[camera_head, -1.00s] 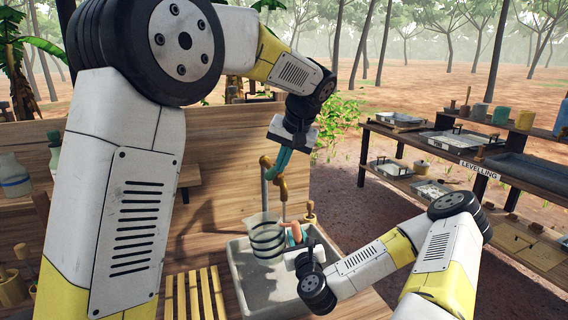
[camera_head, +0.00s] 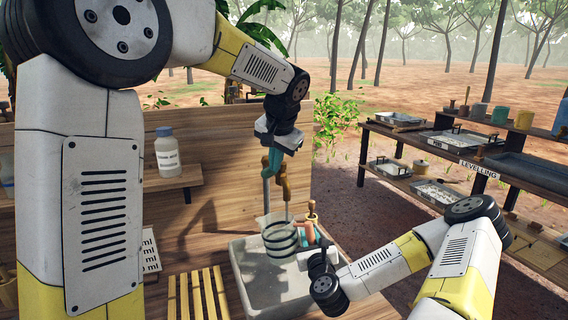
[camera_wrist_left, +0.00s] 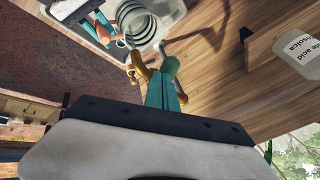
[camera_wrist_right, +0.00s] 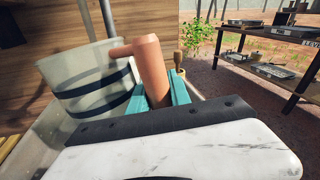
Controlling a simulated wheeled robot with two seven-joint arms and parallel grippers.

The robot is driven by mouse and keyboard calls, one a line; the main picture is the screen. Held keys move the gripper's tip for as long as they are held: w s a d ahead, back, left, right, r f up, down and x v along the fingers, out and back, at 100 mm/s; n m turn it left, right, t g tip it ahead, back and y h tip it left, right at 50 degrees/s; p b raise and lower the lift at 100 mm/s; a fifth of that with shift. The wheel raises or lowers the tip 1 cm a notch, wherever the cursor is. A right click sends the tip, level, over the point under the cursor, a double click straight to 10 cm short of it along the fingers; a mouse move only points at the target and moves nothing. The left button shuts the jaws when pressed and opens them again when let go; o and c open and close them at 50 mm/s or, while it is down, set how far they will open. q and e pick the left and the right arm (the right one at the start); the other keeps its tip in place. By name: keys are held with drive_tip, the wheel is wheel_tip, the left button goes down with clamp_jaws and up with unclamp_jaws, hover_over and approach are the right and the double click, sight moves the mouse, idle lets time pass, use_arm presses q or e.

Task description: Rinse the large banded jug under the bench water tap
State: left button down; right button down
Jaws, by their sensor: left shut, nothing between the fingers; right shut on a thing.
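The large banded jug (camera_head: 279,241), pale with dark bands, is held tilted over the grey basin (camera_head: 241,282). It also shows in the left wrist view (camera_wrist_left: 137,22) and right wrist view (camera_wrist_right: 88,85). My right gripper (camera_head: 306,240) is shut on its terracotta handle (camera_wrist_right: 150,72). The brass tap (camera_head: 285,188) stands above the jug; its spout end comes down close to the jug's mouth. My left gripper (camera_head: 272,160) is shut and empty, its teal fingertips (camera_wrist_left: 164,85) right at the tap's top. Touching or not, I cannot tell. No water is visible.
A white labelled bottle (camera_head: 167,152) stands on a wooden shelf at the left. A slatted wooden rack (camera_head: 198,295) lies left of the basin. A wooden-handled tool (camera_head: 311,210) stands behind the basin's right side. Shelves with trays (camera_head: 436,193) stand at the right.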

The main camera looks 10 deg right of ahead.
use_arm(q)
drive_tip(key=a+m+h, duration=0.1)
drive_tip(key=w+a+m, duration=0.1)
drive_tip(key=m, duration=0.1)
drive_tip(key=shift+a+h, duration=0.1)
drive_tip(key=shift+h, duration=0.3)
drive_tip(key=shift+w+a+f, duration=0.1)
drive_tip(key=shift+w+a, duration=0.35)
drive_tip(key=shift+w, duration=0.05)
drive_tip(key=shift+w+a, duration=0.1)
